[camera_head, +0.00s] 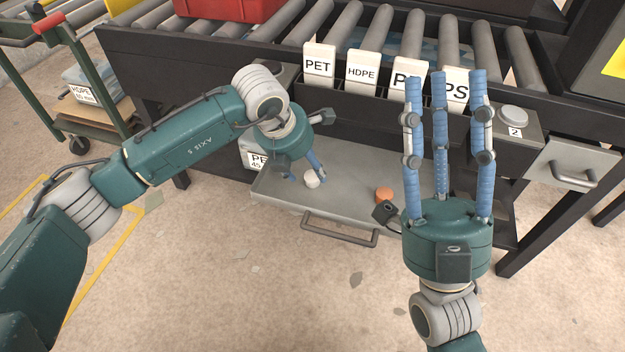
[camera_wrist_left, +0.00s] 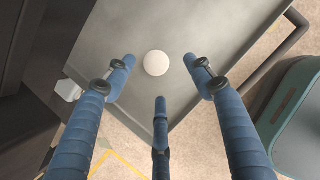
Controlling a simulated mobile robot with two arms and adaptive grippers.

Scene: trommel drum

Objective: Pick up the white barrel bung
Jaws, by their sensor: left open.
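The white barrel bung (camera_head: 312,179) lies on the grey pull-out tray (camera_head: 345,205). In the left wrist view the bung (camera_wrist_left: 157,63) shows as a round white disc between and just beyond the fingertips. My left gripper (camera_head: 307,172) is over the tray, close to the bung, pointing down. In its wrist view my left gripper (camera_wrist_left: 160,80) has its three blue fingers spread, with nothing held. Whether a finger touches the bung cannot be told. My right gripper (camera_head: 442,78) points up at the right, its three blue fingers apart and empty.
An orange bung (camera_head: 384,194) lies on the tray to the right. The tray has a front handle (camera_head: 340,229). A green cart (camera_head: 75,75) is at the left.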

